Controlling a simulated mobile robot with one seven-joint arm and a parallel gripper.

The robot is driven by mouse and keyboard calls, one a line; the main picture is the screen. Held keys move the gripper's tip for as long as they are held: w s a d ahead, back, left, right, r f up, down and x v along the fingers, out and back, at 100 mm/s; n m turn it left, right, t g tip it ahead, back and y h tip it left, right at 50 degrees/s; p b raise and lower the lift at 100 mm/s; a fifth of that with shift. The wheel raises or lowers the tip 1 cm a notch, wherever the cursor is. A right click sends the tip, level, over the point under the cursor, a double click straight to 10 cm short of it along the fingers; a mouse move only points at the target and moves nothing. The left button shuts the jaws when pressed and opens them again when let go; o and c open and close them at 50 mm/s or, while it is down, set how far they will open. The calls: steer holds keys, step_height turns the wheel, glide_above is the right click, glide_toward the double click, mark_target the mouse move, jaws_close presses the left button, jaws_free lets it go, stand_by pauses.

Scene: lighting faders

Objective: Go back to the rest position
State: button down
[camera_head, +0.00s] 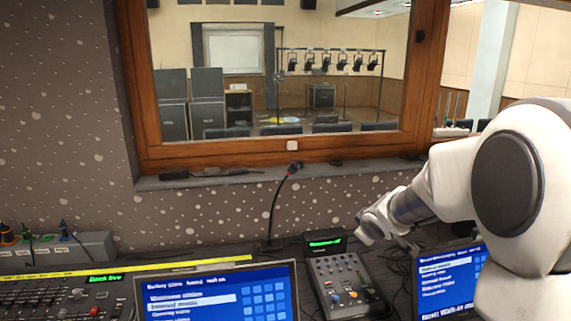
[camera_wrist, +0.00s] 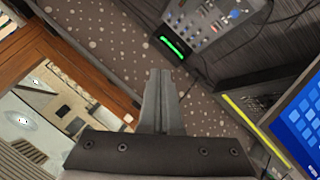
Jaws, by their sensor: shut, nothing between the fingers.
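My gripper (camera_wrist: 160,82) shows in the wrist view with its two grey fingers together and nothing between them. In the head view my arm comes in from the right, and its end is just right of the small fader console (camera_head: 345,283) and its green-lit display (camera_head: 325,243). The fingertips are hard to make out there. In the wrist view the fader console (camera_wrist: 205,22) is at the top, beyond the fingertips, with its green display (camera_wrist: 174,47) nearest them. I cannot tell whether the gripper touches anything, but it looks clear of the faders.
A gooseneck microphone (camera_head: 275,205) stands left of the console. A left screen (camera_head: 218,292) and a right screen (camera_head: 450,283) flank the console. A large mixing desk (camera_head: 70,295) is at the far left. The wooden window frame (camera_head: 270,156) and its sill rise behind the desk.

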steer(key=s+r+m+g+h+p, duration=0.1)
steer(key=s+r+m, duration=0.2)
steer(key=s+r, duration=0.5)
steer(key=s+a+r+m+g+y+p, duration=0.1)
steer(key=s+a+m, duration=0.1)
steer(key=s, duration=1.1)
steer(key=s+a+m+g+y+p, duration=0.1)
steer(key=s+a+m+g+p, duration=0.1)
steer(key=s, duration=1)
steer(key=shift+s+a+r+m, duration=0.35)
steer(key=shift+s+a+m, duration=0.05)
steer(key=shift+a+m, duration=0.3)
steer(key=shift+a, duration=0.1)
